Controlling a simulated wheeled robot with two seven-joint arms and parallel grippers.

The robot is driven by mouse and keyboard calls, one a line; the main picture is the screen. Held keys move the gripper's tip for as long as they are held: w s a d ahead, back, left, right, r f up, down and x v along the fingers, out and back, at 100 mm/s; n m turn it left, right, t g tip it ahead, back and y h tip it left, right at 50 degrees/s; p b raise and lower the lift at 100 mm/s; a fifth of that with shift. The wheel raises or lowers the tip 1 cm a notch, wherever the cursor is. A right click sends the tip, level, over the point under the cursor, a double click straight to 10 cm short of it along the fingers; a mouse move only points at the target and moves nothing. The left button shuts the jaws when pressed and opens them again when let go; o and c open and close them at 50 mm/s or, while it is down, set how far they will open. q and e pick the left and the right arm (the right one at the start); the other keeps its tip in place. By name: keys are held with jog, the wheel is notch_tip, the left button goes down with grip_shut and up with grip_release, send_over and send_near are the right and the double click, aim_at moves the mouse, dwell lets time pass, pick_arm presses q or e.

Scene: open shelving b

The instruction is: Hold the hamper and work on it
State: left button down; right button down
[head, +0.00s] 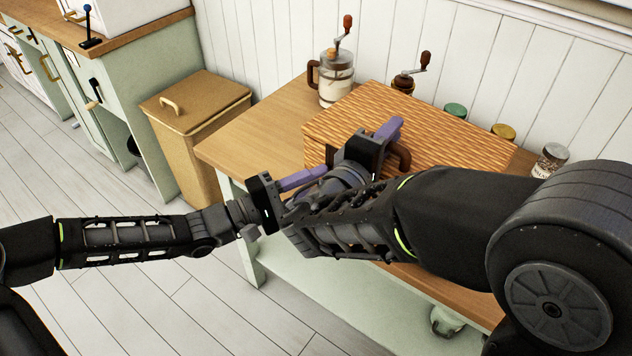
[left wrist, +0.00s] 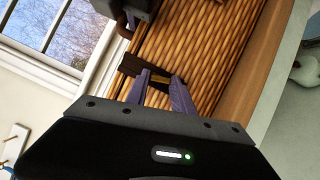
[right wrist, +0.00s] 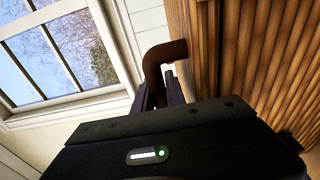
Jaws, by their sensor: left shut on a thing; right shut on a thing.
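The hamper (head: 440,125) is a woven wicker box, lid closed, on a wooden table. Its brown curved handle (head: 403,158) is on the front side and also shows in the right wrist view (right wrist: 163,52). My right gripper (head: 390,132) is shut on the handle. My left gripper (head: 322,172) is at the hamper's front left; in the left wrist view its purple fingers are closed on a dark brown strap (left wrist: 130,66) with a gold-coloured piece between the fingertips. My right forearm hides much of the hamper's front in the head view.
A glass jar with a crank (head: 336,78) and a crank grinder (head: 405,82) stand behind the hamper. Several lidded jars line its right, including a glass one (head: 549,160). The table (head: 250,130) is bare at left. A lidded tan bin (head: 195,125) stands left of it.

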pick_arm(q)
jog(key=shift+m+y, duration=0.5)
jog(key=shift+m, duration=0.8)
jog(key=shift+r, duration=0.1)
jog(key=shift+w, duration=0.1)
jog(key=c, duration=1.1)
grip_release()
jog(key=shift+a, duration=0.1)
jog(key=v, duration=0.8)
jog(key=shift+w+a+r, duration=0.1)
